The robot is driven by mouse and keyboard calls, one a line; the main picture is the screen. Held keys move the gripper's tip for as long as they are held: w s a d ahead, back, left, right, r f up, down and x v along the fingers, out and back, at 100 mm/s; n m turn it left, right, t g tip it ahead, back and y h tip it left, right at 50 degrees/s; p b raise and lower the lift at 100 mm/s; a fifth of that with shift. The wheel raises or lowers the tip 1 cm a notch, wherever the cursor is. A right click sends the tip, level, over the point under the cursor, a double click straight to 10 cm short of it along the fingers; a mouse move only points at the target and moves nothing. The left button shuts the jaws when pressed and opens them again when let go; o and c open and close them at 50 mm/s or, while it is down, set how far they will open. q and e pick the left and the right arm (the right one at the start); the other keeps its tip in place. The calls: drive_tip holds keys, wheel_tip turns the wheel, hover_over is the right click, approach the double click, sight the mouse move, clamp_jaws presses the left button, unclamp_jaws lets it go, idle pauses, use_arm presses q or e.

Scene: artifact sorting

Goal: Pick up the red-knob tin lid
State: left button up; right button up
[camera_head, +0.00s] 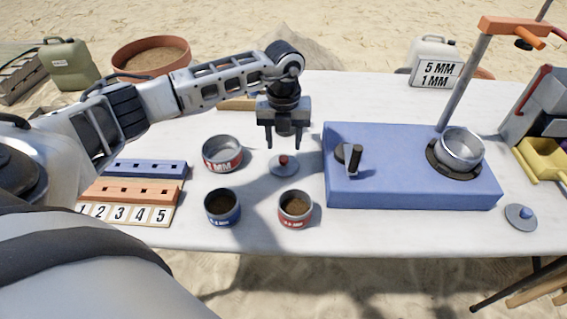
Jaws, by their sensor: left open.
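The red-knob tin lid (284,164), a grey disc with a small red knob, lies flat on the white table near its middle. My left gripper (285,145) hangs above it, fingers pointing down and apart, with nothing between them. The fingertips look a little above and behind the knob; the exact height gap is hard to tell. My right gripper does not show.
Close by stand an empty red-labelled tin (222,153), a blue tin (222,207) and a red tin (295,209) with brown contents. A blue machine base (410,190) is just right of the lid. A blue-knob lid (520,217) lies at far right. Numbered racks (130,192) are left.

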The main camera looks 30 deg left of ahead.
sight(284, 158)
use_arm(q)
wheel_tip(284, 158, down, 5)
drive_tip(key=shift+f, duration=0.1)
clamp_jaws()
drive_tip(key=shift+r, duration=0.25)
